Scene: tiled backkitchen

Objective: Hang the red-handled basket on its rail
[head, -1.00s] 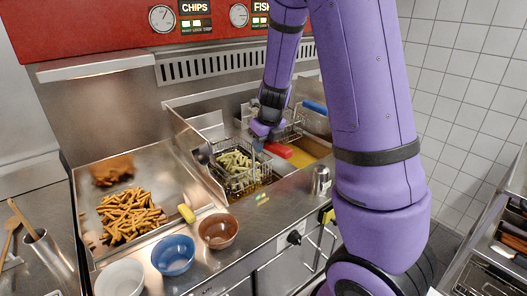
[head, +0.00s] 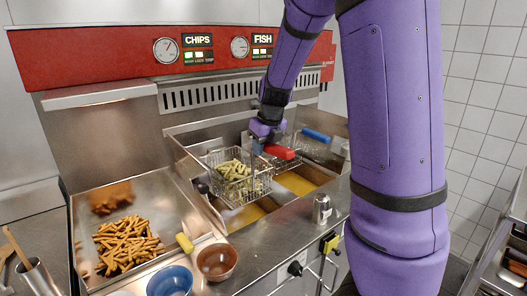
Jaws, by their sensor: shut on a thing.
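The wire basket (head: 238,188) with the red handle (head: 279,151) holds pale green-yellow chips (head: 233,170). It hangs above the left fryer vat, and yellow oil (head: 246,216) shows below it. My gripper (head: 264,142) is shut on the basket near its red handle, just behind and right of the chips. The fingertips are partly hidden, so the exact grip point is unclear. The basket looks roughly level. The rail is hard to make out behind the arm and basket; the steel back wall (head: 213,125) rises behind the vats.
A second wire basket with a blue handle (head: 316,135) is at the back right, beside the right vat's oil (head: 297,184). A steel canister (head: 321,209) stands on the front ledge.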

